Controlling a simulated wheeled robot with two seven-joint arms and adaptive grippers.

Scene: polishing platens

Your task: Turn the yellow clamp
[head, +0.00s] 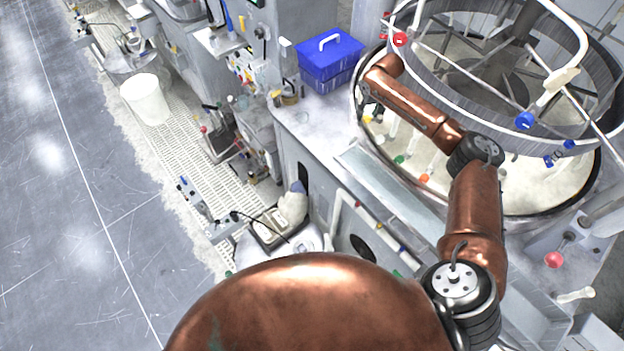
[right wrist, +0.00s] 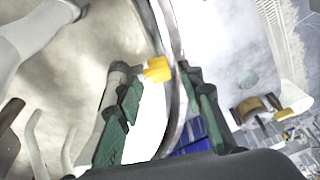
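The yellow clamp (right wrist: 158,69) shows in the right wrist view, beside the curved metal rim of the round basin (right wrist: 176,110). It lies just beyond and between the green fingertips of my right gripper (right wrist: 160,85). The fingers are apart, one on each side of the rim, with a visible gap to the clamp. In the head view my right gripper (head: 368,102) is at the left rim of the large polishing basin (head: 540,200), mostly hidden by my copper arm. I cannot make out the clamp clearly there. My left gripper is not in view.
A blue box with a white handle (head: 330,55) stands on the counter left of the basin. A tape roll (head: 290,93) lies near it. Several coloured-tipped pegs stand inside the basin. A large ring (head: 440,75) hangs over the basin. A white bucket (head: 146,99) stands further left.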

